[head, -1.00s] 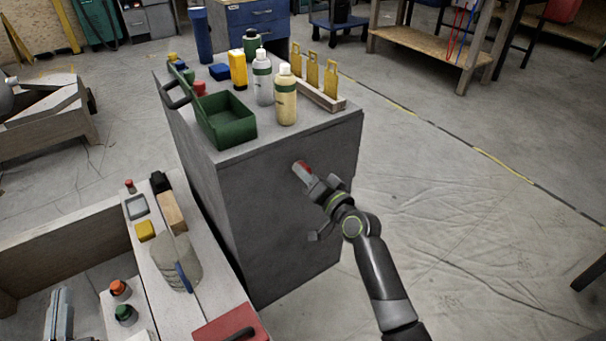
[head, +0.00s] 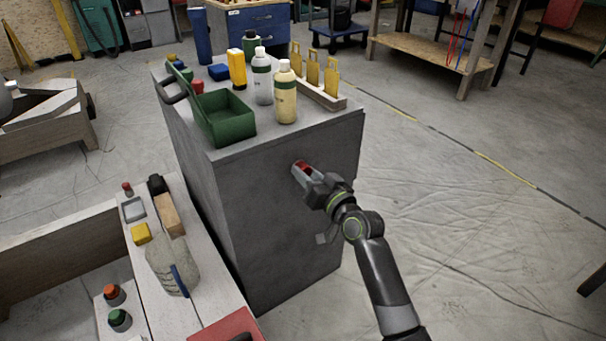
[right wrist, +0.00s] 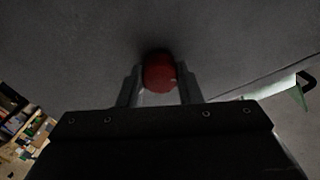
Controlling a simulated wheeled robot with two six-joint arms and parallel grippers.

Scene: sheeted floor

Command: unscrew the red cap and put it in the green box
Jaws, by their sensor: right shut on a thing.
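The red cap (head: 301,165) is at the front side face of the grey cabinet (head: 275,205). My right gripper (head: 300,169) is shut on it, with its fingers reaching toward that face. In the right wrist view the round red cap (right wrist: 159,73) sits between the two fingers (right wrist: 159,85), close to the grey surface. Whether it touches that surface is hidden. The open green box (head: 236,131) stands on the cabinet top, above and to the left of the gripper. Its visible inside looks empty. My left gripper is out of view.
Two bottles (head: 285,98), a yellow container (head: 237,70) and a wooden rack with yellow pieces (head: 325,95) stand beside the green box. A low bench (head: 200,265) with a clear jug (head: 160,262) is at lower left.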

